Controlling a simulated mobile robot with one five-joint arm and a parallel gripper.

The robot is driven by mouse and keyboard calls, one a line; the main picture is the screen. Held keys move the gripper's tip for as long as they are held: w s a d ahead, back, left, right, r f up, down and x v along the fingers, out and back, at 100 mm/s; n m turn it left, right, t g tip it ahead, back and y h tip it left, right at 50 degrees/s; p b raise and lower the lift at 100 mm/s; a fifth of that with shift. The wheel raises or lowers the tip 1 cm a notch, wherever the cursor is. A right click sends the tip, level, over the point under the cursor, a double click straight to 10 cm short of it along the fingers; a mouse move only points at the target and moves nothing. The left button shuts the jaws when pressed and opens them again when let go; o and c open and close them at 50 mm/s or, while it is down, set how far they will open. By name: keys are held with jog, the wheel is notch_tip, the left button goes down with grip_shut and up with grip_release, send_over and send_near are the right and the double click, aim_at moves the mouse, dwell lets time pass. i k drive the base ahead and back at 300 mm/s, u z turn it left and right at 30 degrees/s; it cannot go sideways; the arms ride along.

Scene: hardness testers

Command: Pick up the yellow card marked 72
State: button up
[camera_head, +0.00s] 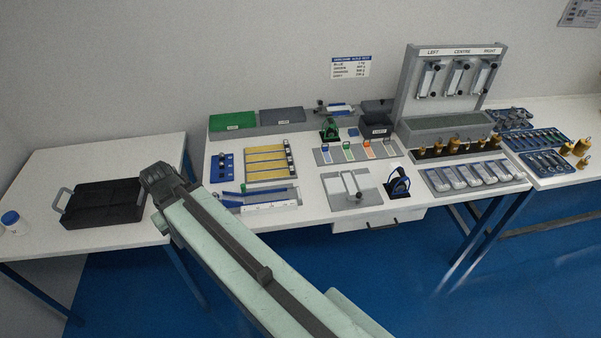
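Several long yellow strips, which may be the cards, lie in a grey rack (250,176) on the middle table. One of these yellow strips (265,158) is near the rack's middle. Their markings are too small to read, so I cannot tell which is 72. My arm reaches from the bottom right towards the left. My gripper (160,182) is at its dark end, over the gap between the left and middle tables, left of the rack and apart from it. Its fingers cannot be made out.
A blue plate (222,168) lies left of the rack, and a blue-and-grey tray (258,198) in front. A black case (104,203) lies on the left table. A tall grey stand (450,85) rises at right.

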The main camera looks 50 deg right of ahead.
aim_at(291, 172)
jog(key=z, duration=0.1)
jog(key=i, duration=1)
jog(key=u, duration=0.1)
